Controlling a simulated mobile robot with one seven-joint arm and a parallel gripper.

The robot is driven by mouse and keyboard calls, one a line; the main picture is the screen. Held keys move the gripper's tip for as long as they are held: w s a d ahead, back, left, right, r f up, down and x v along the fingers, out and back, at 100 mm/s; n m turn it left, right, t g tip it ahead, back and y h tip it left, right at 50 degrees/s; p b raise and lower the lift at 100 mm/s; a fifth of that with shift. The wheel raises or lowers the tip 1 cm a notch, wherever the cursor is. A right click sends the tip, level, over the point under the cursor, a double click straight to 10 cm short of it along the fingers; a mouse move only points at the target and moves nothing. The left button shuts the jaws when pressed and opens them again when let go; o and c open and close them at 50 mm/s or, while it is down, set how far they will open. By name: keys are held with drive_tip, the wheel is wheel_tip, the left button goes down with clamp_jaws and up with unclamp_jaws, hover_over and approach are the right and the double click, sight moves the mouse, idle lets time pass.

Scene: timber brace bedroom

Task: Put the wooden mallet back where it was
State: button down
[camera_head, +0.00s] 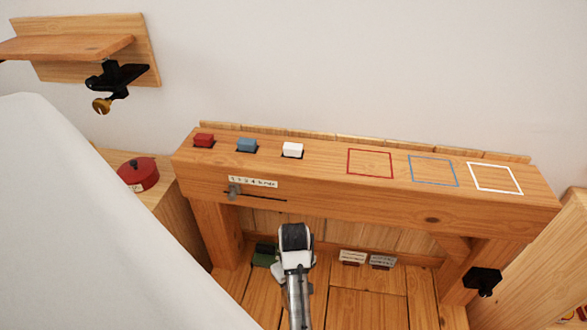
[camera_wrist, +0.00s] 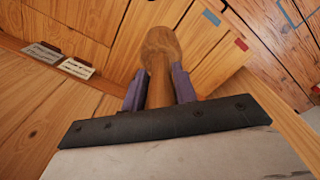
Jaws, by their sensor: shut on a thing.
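My gripper (camera_wrist: 158,88) is shut on a brown wooden piece (camera_wrist: 160,50) with a rounded end, which looks like part of the wooden mallet. It stands between the two purple fingers in the wrist view. The rest of the mallet is not clearly visible. In the head view my gripper (camera_head: 293,248) is in front of the timber beam, over the plank surface below it, and my wrist hides what it holds. Two small labelled cards, the left one (camera_head: 352,257) and the right one (camera_head: 383,261), are at the back of the planks.
The timber beam (camera_head: 310,180) carries red, blue and white blocks and three coloured square outlines. A slider (camera_head: 234,190) is on its front. A dark green object (camera_head: 264,254) lies left of my gripper. A black clamp (camera_head: 483,281) is on the right post.

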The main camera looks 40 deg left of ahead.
wheel_tip(320, 180, down, 16)
drive_tip(key=b, duration=0.1)
drive_tip(key=shift+f, duration=0.25)
drive_tip(key=c, duration=1.1)
unclamp_jaws()
drive_tip(key=shift+f, duration=0.1)
wheel_tip(320, 180, up, 12)
drive_tip(key=shift+d+r+b, duration=0.1)
drive_tip(key=shift+d+b, duration=0.05)
drive_tip(key=shift+b, duration=0.35)
drive_tip(key=shift+s, duration=0.2)
